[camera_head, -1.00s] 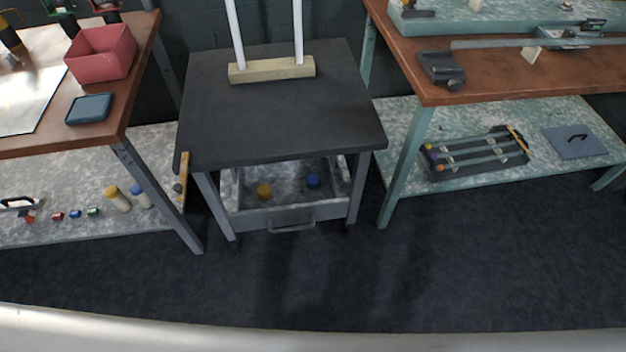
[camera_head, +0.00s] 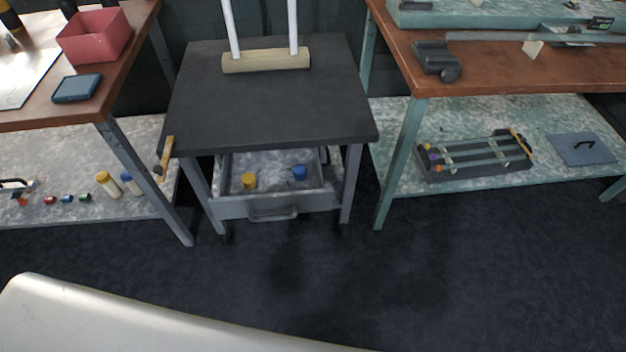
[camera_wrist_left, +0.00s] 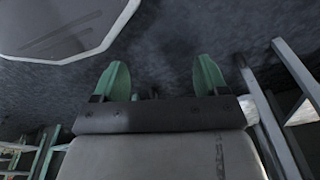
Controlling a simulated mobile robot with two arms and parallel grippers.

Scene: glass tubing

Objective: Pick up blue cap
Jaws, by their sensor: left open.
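The blue cap (camera_head: 299,173) lies in the open drawer (camera_head: 262,207) under the small black-topped table. A yellow cap (camera_head: 249,180) lies in the same drawer, to its left. My left gripper (camera_wrist_left: 160,78) shows in the left wrist view with its two green fingers apart and nothing between them. Neither cap can be made out in that view. Neither gripper shows in the head view, so the left gripper's distance from the drawer cannot be told.
The black table (camera_head: 270,100) carries a wooden block (camera_head: 266,60) with two white tubes. A left bench (camera_head: 130,75) and a right bench (camera_head: 480,72) flank it. A rack (camera_head: 475,157) sits on the right lower shelf. The dark floor (camera_head: 300,285) in front is clear.

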